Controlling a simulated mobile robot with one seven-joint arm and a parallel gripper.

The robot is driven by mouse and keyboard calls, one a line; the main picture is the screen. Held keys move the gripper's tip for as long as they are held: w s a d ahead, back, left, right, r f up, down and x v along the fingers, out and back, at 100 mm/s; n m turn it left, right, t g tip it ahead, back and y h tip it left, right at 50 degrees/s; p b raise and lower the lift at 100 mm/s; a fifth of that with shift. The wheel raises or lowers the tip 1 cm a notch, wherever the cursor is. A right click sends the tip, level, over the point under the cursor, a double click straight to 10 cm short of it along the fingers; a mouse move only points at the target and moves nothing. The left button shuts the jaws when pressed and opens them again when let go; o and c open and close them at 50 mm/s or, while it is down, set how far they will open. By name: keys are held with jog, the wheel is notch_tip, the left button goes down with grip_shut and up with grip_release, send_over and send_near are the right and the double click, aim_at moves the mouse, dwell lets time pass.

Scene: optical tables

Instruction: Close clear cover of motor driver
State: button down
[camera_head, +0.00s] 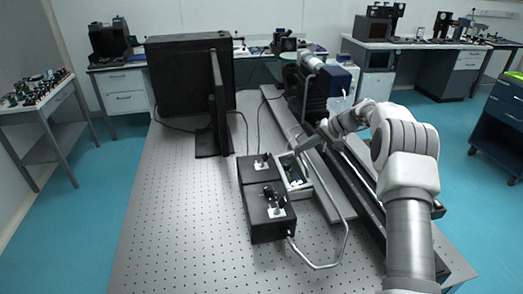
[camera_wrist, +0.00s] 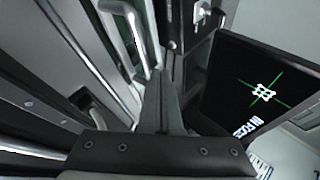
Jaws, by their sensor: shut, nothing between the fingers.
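In the head view a pale, shallow box (camera_head: 295,183) with dark and green parts inside sits on the perforated table. It looks like the motor driver. I cannot clearly make out its clear cover. My gripper (camera_head: 301,147) is just above and behind the far end of this box, pointing left and down. In the wrist view the fingers of my gripper (camera_wrist: 161,78) are together, with nothing seen between them. Whether they touch anything is not clear. The box is not surely identifiable in the wrist view.
Two black boxes (camera_head: 257,211) with small mounts stand left of the pale box. A bent metal tube (camera_head: 344,240) runs in front and to the right. A large black panel (camera_head: 190,75) stands behind left. A dark screen (camera_wrist: 262,92) with a green cross is right in the wrist view.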

jog(key=shift+w+d+f+y+b, duration=0.15)
jog(key=shift+d+f+y+b, duration=0.25)
jog(key=shift+d+f, duration=0.35)
jog(key=shift+f, duration=0.15)
